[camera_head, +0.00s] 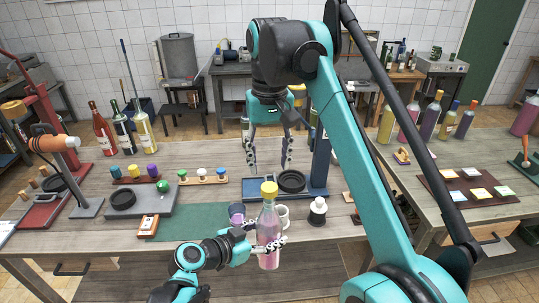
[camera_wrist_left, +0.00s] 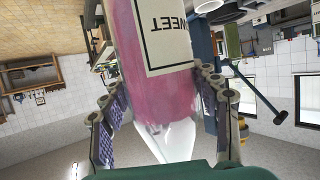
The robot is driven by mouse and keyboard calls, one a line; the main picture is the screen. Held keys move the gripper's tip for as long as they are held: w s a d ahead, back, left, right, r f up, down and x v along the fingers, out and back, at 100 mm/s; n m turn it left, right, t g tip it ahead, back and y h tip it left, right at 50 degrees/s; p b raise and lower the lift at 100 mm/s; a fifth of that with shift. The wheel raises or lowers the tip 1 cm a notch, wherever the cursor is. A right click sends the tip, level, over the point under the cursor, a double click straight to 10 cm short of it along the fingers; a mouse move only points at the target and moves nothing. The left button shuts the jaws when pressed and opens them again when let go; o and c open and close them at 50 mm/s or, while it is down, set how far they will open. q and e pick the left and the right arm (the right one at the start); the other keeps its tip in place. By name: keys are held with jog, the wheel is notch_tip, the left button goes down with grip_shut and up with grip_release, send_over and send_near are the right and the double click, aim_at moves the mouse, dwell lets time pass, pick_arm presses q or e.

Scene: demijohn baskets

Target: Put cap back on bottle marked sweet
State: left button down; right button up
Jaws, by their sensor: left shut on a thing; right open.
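A clear bottle with pink liquid (camera_head: 268,222) stands upright in the head view, held by my left gripper (camera_head: 266,240) near the front table edge. In the left wrist view, my left gripper (camera_wrist_left: 158,92) has its fingers on both sides of the bottle (camera_wrist_left: 155,95), whose label (camera_wrist_left: 168,35) reads "SWEET". A yellow cap (camera_head: 269,187) shows at the bottle's top; I cannot tell how firmly it sits. My right gripper (camera_head: 270,168) hangs open and empty, fingers down, above and behind the yellow cap.
A black-and-white object (camera_head: 317,211) is to the right. A blue stand (camera_head: 320,160) with a dark ring (camera_head: 291,181) is behind. The green mat (camera_head: 190,225) at left is mostly clear.

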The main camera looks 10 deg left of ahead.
aim_at(269, 186)
jog(key=n, duration=0.7)
jog(key=shift+r+n, duration=0.25)
jog(key=shift+n, duration=0.05)
jog(key=n, duration=0.4)
jog(key=shift+r, duration=0.1)
jog(key=n, duration=0.4)
jog(key=shift+r+n, duration=0.1)
jog(key=shift+n, duration=0.3)
jog(key=shift+s+f, duration=0.1)
jog(key=shift+f, duration=3.9)
